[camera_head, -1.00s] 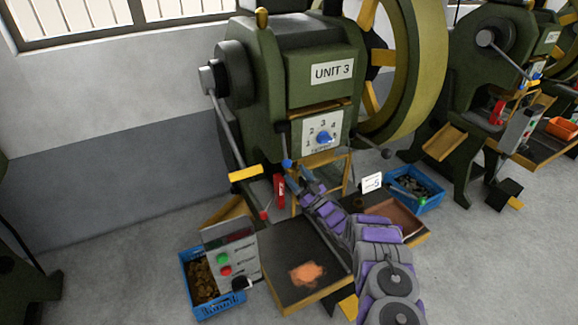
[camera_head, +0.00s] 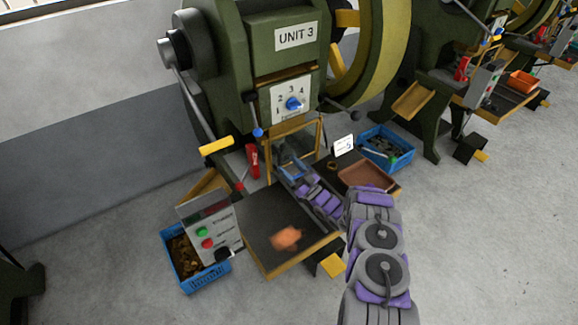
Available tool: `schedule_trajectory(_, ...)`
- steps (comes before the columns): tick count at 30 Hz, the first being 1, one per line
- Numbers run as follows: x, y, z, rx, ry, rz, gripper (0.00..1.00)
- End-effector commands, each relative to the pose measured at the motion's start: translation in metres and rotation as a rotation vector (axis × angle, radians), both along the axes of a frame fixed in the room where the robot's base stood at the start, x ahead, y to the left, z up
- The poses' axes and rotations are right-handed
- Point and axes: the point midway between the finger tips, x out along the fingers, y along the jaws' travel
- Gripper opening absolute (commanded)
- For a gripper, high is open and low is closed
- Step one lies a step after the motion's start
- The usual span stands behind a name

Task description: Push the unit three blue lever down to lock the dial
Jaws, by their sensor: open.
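The press marked UNIT 3 (camera_head: 296,37) stands in the middle of the view. Its dial plate (camera_head: 291,100) has a blue knob (camera_head: 294,104) and numbers around it. The blue lever (camera_head: 258,132) hangs at the plate's lower left, a thin dark rod with a blue ball at its lower end. My gripper (camera_head: 281,158) is open, below and to the right of the blue ball and apart from it in the picture, in front of the wooden frame under the dial. Its fingertips are small and partly hard to make out.
A yellow-handled bar (camera_head: 216,146) and a red handle (camera_head: 253,161) are left of my gripper. A dark-knobbed lever (camera_head: 355,115) sticks out right. A control box (camera_head: 208,230), a work table (camera_head: 258,215) and blue crates (camera_head: 387,148) stand around the press.

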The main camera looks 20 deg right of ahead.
Motion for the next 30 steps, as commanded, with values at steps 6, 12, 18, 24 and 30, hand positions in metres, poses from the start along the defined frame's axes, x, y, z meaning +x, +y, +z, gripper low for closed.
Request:
schedule_trajectory(6, 0.002, -0.009, 0.008, -0.035, 0.047, -0.022, 0.40)
schedule_trajectory(12, -0.001, -0.023, 0.025, -0.108, 0.182, -0.068, 0.21)
schedule_trajectory(18, -0.016, -0.024, 0.048, -0.155, 0.304, -0.097, 0.02)
schedule_trajectory(24, -0.036, -0.012, 0.066, -0.175, 0.389, -0.095, 0.00)
schedule_trajectory(30, -0.043, -0.004, 0.074, -0.185, 0.418, -0.089, 0.00)
